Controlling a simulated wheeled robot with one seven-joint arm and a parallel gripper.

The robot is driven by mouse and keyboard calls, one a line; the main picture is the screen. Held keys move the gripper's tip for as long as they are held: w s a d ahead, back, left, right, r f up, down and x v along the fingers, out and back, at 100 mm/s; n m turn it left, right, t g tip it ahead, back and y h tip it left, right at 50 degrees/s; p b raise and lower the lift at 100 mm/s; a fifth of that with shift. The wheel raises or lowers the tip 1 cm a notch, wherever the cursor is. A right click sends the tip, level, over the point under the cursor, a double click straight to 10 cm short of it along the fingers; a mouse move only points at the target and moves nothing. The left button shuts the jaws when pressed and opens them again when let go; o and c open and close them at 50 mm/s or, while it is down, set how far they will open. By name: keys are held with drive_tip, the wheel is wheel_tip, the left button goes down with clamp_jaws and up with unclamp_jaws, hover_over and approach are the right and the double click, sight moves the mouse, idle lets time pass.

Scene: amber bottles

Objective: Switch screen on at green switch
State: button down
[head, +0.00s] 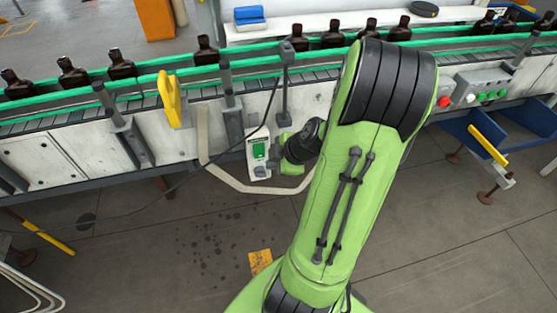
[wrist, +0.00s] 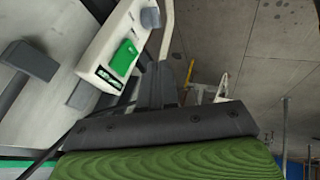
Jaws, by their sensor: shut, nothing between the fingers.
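The green switch (head: 260,150) is a green rocker on a narrow white box (head: 252,140) fixed to the side of the conveyor. In the wrist view the green switch (wrist: 124,57) sits on the same white box, up and left of my fingers. My gripper (wrist: 158,80) is shut and empty, its dark fingers close beside the box; I cannot tell whether they touch it. In the head view my gripper (head: 273,158) is at the right side of the switch, partly hidden by my wrist. No screen can be made out.
A conveyor with green rails (head: 190,73) carries several amber bottles (head: 122,64). A yellow handle (head: 170,98) stands left of the switch. A control panel with a red button (head: 444,101) and a blue bin (head: 478,140) are at the right. A dark cable hangs near the box.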

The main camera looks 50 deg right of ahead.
sight(264, 157)
drive_tip(key=shift+w+d+f+b, duration=0.15)
drive_tip(key=shift+w+d+f, duration=0.2)
drive_tip(key=shift+w+f, duration=0.45)
drive_tip(key=shift+w+d+f+b, duration=0.2)
drive_tip(key=shift+w+d+f, duration=0.25)
drive_tip(key=shift+w, duration=0.6)
drive_tip(key=shift+w+d+f+b, duration=0.15)
drive_tip(key=shift+w+d+f, duration=0.1)
drive_tip(key=shift+w+f, duration=0.6)
drive_tip(key=shift+w+r, duration=0.1)
drive_tip(key=shift+r, duration=0.05)
